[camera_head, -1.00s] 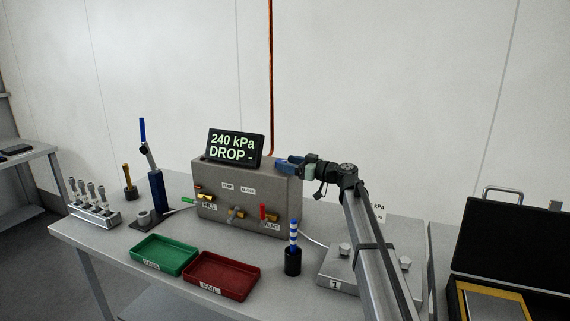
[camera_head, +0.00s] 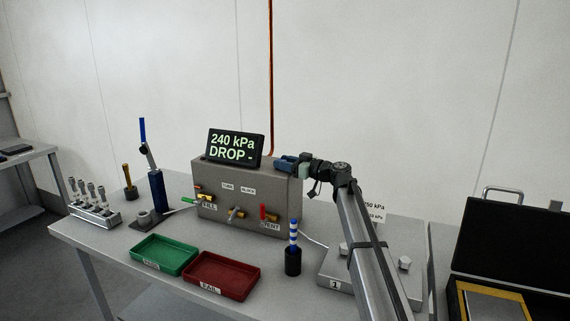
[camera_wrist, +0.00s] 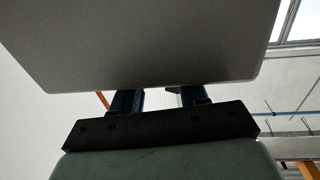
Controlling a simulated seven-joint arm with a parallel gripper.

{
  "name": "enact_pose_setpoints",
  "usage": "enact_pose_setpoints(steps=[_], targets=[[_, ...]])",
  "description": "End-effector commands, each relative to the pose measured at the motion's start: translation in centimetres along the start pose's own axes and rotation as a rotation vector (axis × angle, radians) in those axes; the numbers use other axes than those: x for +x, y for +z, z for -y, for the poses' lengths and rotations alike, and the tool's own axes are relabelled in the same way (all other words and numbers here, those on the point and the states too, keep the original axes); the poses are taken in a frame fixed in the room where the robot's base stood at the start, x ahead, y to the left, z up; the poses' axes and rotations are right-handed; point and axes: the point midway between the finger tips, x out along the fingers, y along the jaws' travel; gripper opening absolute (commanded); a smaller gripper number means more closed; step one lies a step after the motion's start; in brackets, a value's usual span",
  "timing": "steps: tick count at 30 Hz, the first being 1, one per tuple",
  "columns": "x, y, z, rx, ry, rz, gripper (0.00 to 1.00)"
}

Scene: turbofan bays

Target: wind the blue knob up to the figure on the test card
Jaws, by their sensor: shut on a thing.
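My gripper (camera_head: 284,163) is at the upper right end of the grey test box (camera_head: 236,207), its blue fingers reaching in at the box's top edge. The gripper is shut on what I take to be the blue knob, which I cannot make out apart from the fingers. In the wrist view, the grey box (camera_wrist: 150,40) hides the fingertips of my gripper (camera_wrist: 158,98). The display (camera_head: 235,148) on the box reads 240 kPa, DROP -. The test card (camera_head: 375,212), partly behind my arm, shows 250 kPa and a smaller, unclear line.
The green tray (camera_head: 137,261) and red tray (camera_head: 212,297) lie in front of the box. A blue-and-white striped tool (camera_head: 293,233) stands in a black holder. A blue hand pump (camera_head: 157,190) stands left. A numbered plate (camera_head: 328,266) lies under my arm.

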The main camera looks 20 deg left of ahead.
Motion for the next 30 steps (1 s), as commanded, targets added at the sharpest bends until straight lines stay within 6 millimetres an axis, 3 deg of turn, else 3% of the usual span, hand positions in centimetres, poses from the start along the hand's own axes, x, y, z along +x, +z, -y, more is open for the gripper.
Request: enact_pose_setpoints(steps=[5,20,21,28,30], targets=[[-0.01,-0.01,0.01,0.000,0.000,0.000,0.14],[0.01,0.00,0.08,-0.001,0.047,0.000,0.13],[0.01,0.00,0.09,-0.001,0.047,0.000,0.46],[0.01,-0.01,0.08,0.000,0.047,0.000,0.68],[0.01,-0.01,0.08,0.000,0.047,0.000,0.69]])
